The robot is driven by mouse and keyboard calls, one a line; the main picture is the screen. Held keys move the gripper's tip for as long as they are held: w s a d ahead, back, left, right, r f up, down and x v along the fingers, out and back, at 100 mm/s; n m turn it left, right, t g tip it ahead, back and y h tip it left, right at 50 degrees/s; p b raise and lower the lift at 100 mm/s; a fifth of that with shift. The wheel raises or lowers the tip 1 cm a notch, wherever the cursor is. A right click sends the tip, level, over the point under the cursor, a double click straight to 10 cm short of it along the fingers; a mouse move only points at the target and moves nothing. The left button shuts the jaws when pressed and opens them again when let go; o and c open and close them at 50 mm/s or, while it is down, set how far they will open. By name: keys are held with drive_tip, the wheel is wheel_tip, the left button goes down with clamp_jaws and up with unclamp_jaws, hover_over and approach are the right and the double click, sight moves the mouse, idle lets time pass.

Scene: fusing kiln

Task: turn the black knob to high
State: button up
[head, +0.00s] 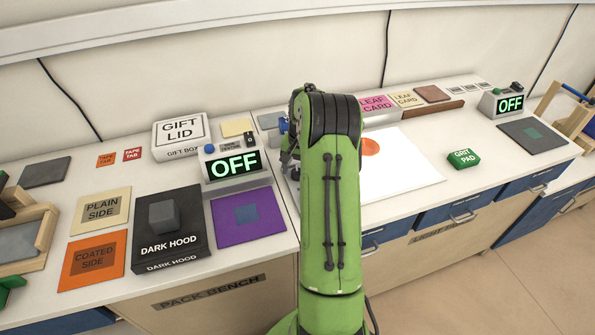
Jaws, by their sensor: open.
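Two grey control boxes stand on the benches. The left box (232,183) shows OFF in green and has a blue knob (209,149) at its top left and a small black knob (249,136) at its top right. The right box (489,108), at the far right, also reads OFF and has a blue knob (490,91) and a black knob (515,86). Both black knobs are too small to read a pointer. My green arm rises in the middle, and its far end folds behind it. My gripper's fingers are hidden there.
A gift lid box (181,130) stands behind the left box. A dark hood block (150,220) and a purple mat (231,229) lie in front of it. A green grit pad (464,159) and a white sheet (420,165) are on the right bench.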

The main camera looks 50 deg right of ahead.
drive_tip(key=shift+f, duration=0.15)
drive_tip(key=c, duration=1)
drive_tip(key=shift+n+p, duration=0.6)
drive_tip(key=shift+n, duration=0.1)
drive_tip(key=shift+c, duration=0.2)
drive_tip(key=shift+n, duration=0.3)
drive_tip(key=o, duration=1)
drive_tip(key=shift+o, duration=0.2)
wheel_tip(320, 180, up, 16)
drive_tip(key=s+p, duration=0.1)
drive_tip(key=p, duration=0.2)
drive_tip(key=shift+d, duration=0.4)
drive_tip(key=shift+f, duration=0.15)
